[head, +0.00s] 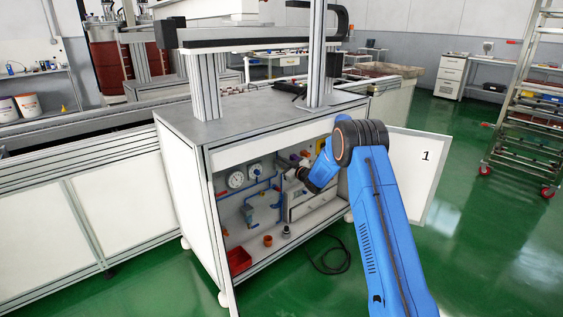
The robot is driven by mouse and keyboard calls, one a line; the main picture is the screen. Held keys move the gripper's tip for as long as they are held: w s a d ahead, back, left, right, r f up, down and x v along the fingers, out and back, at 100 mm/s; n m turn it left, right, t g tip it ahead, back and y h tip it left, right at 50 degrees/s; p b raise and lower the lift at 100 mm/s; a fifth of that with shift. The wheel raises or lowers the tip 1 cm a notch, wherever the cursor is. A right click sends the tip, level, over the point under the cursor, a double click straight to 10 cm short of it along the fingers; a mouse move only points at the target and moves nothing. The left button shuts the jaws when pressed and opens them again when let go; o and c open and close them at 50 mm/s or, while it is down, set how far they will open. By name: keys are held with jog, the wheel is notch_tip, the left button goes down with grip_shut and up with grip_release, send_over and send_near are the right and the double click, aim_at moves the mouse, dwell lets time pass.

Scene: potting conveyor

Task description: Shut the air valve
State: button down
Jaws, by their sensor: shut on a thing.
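The open cabinet (205,195) under the grey worktop holds blue air piping (250,190) with a round gauge (236,180) at the left. My gripper (290,175) reaches into the upper middle of the cabinet from the right, beside the piping. Its jaws are small and dark here, and they are shut on a part at the pipework, which I take to be the air valve's handle. My gripper and wrist hide that part, so I cannot tell how the handle is turned.
The cabinet door (410,165), marked 1, stands open at the right, behind my arm. A red bin (239,260) and small fittings (286,232) lie on the cabinet floor. A black cable (330,258) lies on the green floor. A wheeled rack (525,110) stands far right.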

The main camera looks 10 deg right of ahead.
jog(key=n, duration=0.1)
jog(key=a+n, duration=0.1)
jog(key=n, duration=0.1)
jog(key=s+f+n, duration=0.1)
jog(key=shift+a+n, duration=0.3)
jog(key=shift+a, duration=0.05)
jog(key=n, duration=0.1)
jog(key=f+n, duration=0.1)
jog(key=n, duration=0.1)
jog(key=a+n, duration=0.1)
jog(key=shift+s+f+n, duration=0.3)
jog(key=shift+s+f, duration=0.05)
jog(key=shift+f, duration=0.05)
jog(key=shift+s+a+f+n, duration=0.15)
jog(key=shift+f+n, duration=0.45)
jog(key=shift+n, duration=0.7)
jog(key=shift+a+f+n, duration=0.15)
jog(key=shift+f+n, duration=0.45)
jog(key=shift+n, duration=0.7)
jog(key=c, duration=1.8)
grip_release()
jog(key=v, duration=1.7)
jog(key=shift+s+d, duration=0.15)
